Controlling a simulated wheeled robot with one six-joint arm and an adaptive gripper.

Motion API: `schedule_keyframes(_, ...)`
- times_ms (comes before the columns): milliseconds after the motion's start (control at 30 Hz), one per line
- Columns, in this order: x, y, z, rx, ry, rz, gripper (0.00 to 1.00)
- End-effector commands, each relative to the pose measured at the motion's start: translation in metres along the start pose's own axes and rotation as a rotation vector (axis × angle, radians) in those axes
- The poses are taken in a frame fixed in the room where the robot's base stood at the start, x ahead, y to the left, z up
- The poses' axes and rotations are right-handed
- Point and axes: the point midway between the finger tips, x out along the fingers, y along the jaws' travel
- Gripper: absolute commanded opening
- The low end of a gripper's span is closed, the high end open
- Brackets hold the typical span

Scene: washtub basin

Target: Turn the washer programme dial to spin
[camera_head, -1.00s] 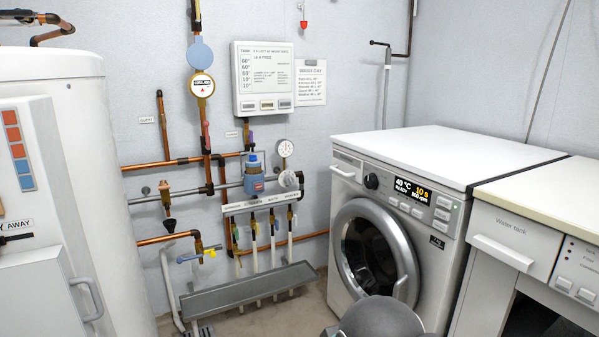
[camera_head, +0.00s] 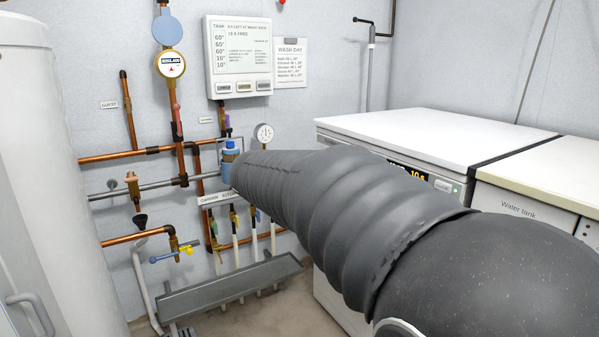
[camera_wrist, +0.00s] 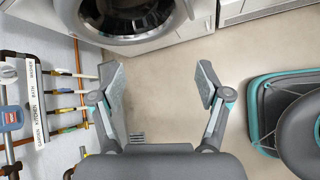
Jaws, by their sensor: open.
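The washer (camera_head: 440,140) stands at the right in the head view, a white machine with a white top. My dark ribbed arm crosses in front of it and hides the programme dial, the round door and most of the front panel. Only part of the lit display (camera_head: 416,175) shows above the arm. In the wrist view the washer's round door (camera_wrist: 130,15) is at the top, and the dial is not seen. My gripper (camera_wrist: 160,82) is open and empty in the wrist view, over the bare floor in front of the door. It is hidden in the head view.
Copper pipes, valves and a gauge (camera_head: 263,134) line the back wall, above a grey trough (camera_head: 230,285). A white tank (camera_head: 40,180) stands at left. A water tank unit (camera_head: 535,212) adjoins the washer. A teal-edged grey object (camera_wrist: 262,110) is at right in the wrist view.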

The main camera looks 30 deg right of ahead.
Motion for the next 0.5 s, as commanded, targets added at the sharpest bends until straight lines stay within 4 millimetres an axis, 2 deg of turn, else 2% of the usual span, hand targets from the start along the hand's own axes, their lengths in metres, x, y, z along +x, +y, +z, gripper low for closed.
schedule_keyframes(33,0.015,0.018,0.002,-0.106,-0.06,-0.008,0.76)
schedule_keyframes(300,0.067,0.113,0.03,-0.705,-0.4,-0.111,0.76)
schedule_keyframes(500,0.098,0.17,0.036,-1.065,-0.609,-0.259,0.76)
